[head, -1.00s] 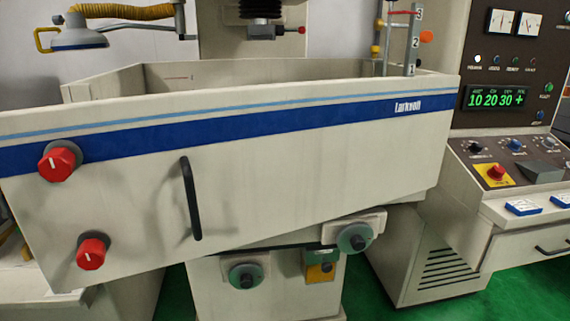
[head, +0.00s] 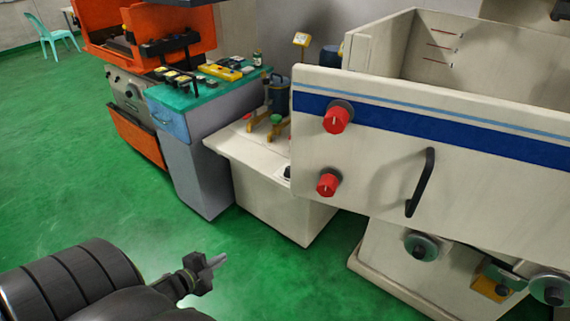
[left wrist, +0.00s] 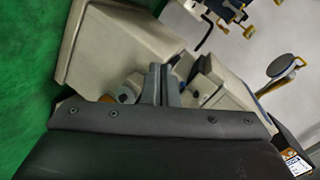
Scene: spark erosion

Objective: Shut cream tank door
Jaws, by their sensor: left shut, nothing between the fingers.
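The cream tank door (head: 375,175) fills the right of the head view, with a blue stripe, two red knobs (head: 337,118) and a black bar handle (head: 420,182). Its free left end stands out in front of the tank's cream side wall (head: 385,42), so the door looks ajar. My left gripper (head: 214,262) is at the lower left, over the green floor, well apart from the door. It is shut and empty; its two fingers (left wrist: 161,83) lie together in the left wrist view. My right gripper is not in view.
A low cream cabinet (head: 265,195) stands left of the door, with a grey-blue cabinet (head: 195,155) and an orange machine (head: 135,135) beyond. Two round green-grey knobs (head: 421,245) sit below the door. The green floor (head: 75,165) at left is open.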

